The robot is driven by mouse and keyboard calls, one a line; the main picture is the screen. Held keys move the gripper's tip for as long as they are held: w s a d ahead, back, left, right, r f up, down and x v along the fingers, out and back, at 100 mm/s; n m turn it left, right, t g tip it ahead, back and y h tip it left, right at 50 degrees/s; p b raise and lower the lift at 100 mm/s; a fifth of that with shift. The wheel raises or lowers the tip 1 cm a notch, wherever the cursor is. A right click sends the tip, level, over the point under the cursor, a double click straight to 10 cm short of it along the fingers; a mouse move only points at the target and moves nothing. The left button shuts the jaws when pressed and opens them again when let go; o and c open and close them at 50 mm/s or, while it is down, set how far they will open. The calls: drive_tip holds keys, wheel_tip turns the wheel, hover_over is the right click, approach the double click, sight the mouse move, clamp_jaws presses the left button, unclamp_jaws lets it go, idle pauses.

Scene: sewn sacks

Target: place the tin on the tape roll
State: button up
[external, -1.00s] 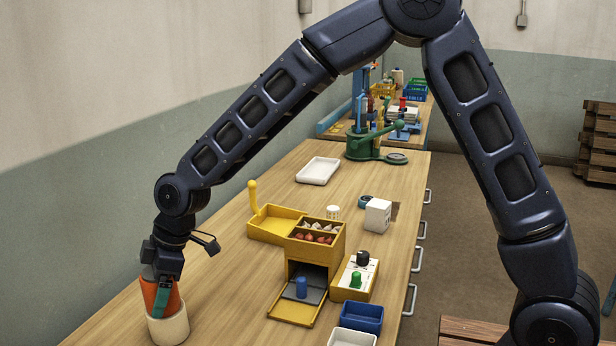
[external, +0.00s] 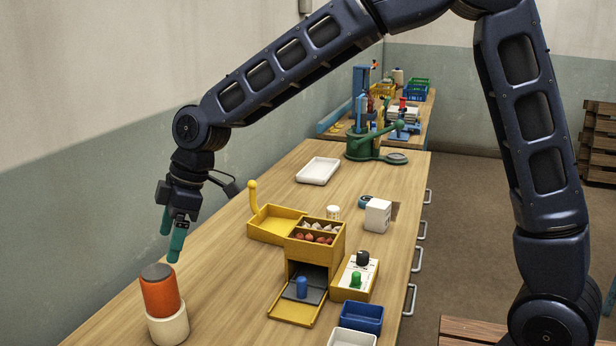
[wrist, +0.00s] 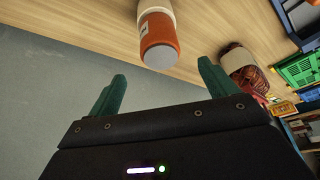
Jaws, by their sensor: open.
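The tin (external: 160,293) is an orange cylinder with a grey top, standing upright on the cream tape roll (external: 168,327) near the left edge of the bench. In the wrist view the tin (wrist: 158,45) shows a white label, with the tape roll (wrist: 156,8) beyond it. My gripper (external: 169,247) is open and empty above the tin, apart from it. Its two green fingers also show in the wrist view (wrist: 162,72), with nothing between them.
A yellow tray and drawer unit (external: 315,250) stands mid-bench, with a blue bin (external: 361,317) in front. A white tray (external: 318,170) and a green clamp-like device (external: 365,146) stand farther back. The bench between tin and yellow unit is clear.

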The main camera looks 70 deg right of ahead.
drive_tip(key=s+d+r+m+h, duration=0.2)
drive_tip(key=s+r, duration=0.4)
drive_tip(key=s, duration=0.6)
drive_tip(key=s+d+r+m+h, duration=0.1)
drive_tip(key=s+r+m, duration=0.3)
drive_tip(key=s, duration=0.8)
drive_tip(key=s+d+m+t, duration=0.1)
drive_tip(key=s+d+m, duration=0.2)
drive_tip(key=s, duration=1.7)
drive_tip(key=shift+d+r, duration=0.35)
drive_tip(key=shift+d, duration=0.35)
